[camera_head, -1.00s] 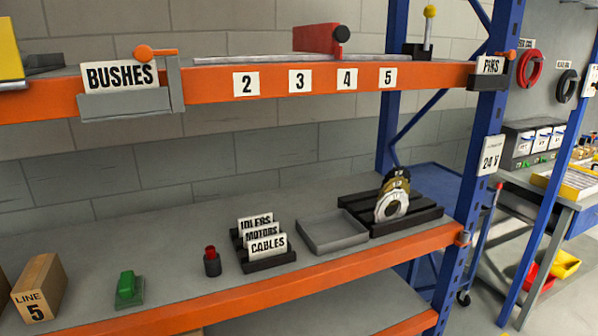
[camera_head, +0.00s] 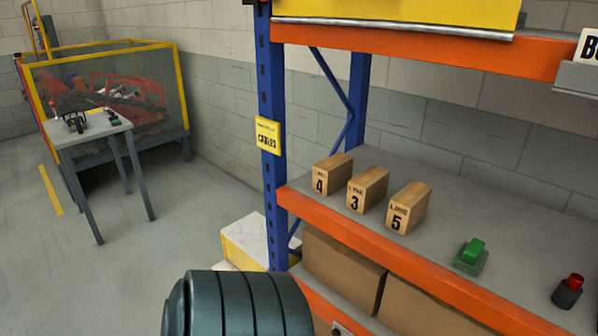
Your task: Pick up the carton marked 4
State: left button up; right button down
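The carton marked 4 (camera_head: 332,175) is a small brown box with "LINE 4" on its front. It stands upright at the left end of the grey shelf (camera_head: 500,232), near the blue upright. The carton marked 3 (camera_head: 367,191) stands just right of it, with a narrow gap. The carton marked 5 (camera_head: 408,208) stands further right. A dark teal ribbed part of my own body shows at the bottom centre, below the shelf. Neither gripper's fingers are in view.
A blue rack post (camera_head: 270,170) with a yellow sign stands left of the cartons. An orange beam (camera_head: 350,236) edges the shelf. A green button block (camera_head: 471,254) and a red-topped cylinder (camera_head: 568,291) stand to the right. A small table (camera_head: 92,128) and a yellow-framed enclosure are far left.

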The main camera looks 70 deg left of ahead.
aim_at(330, 174)
jog(key=u, duration=2.1)
